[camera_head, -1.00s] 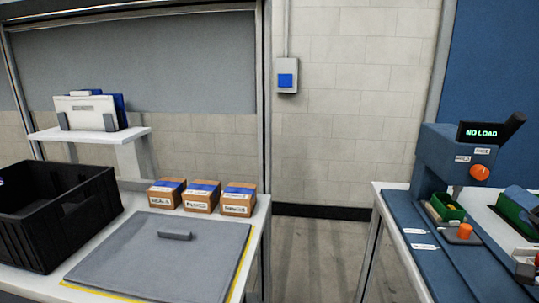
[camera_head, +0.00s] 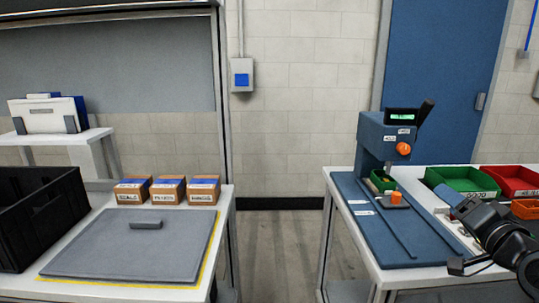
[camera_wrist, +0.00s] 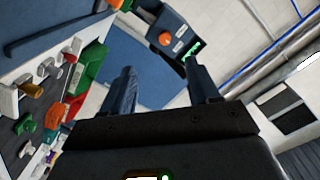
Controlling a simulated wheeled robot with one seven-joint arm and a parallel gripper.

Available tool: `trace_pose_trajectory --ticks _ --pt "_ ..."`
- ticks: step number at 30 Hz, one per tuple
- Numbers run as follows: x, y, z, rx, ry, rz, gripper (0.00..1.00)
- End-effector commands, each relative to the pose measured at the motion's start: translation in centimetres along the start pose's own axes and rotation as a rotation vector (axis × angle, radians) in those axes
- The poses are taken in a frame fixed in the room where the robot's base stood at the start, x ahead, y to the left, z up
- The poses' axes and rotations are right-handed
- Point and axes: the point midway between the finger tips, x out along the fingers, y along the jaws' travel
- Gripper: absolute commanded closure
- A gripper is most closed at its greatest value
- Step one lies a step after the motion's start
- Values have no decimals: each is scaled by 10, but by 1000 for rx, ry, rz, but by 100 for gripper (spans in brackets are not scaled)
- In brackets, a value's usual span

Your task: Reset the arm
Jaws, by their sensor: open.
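My gripper (camera_wrist: 163,85) shows in the wrist view with its two dark fingers spread apart and nothing between them. The picture there is tilted. Beyond the fingers are the blue test machine (camera_wrist: 172,38) with its orange knob and the blue wall panel. In the head view part of my dark arm (camera_head: 495,232) shows at the right edge, over the right bench.
The right bench (camera_head: 400,278) holds the blue machine (camera_head: 385,135), a green bin (camera_head: 465,180) and a red bin (camera_head: 513,180). The left bench (camera_head: 205,285) holds a black crate (camera_head: 40,225), a grey panel (camera_head: 130,250) and three labelled boxes (camera_head: 167,190). Open floor (camera_head: 280,250) lies between the benches.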

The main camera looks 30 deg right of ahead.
Motion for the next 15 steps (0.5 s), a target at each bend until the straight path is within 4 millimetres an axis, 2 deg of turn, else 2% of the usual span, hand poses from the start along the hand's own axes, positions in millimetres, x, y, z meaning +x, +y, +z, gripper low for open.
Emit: trace_pose_trajectory --ticks 10,15 --pt "-27 2 64 -110 -65 13 40" --pt "-60 1 114 -214 -121 7 40"
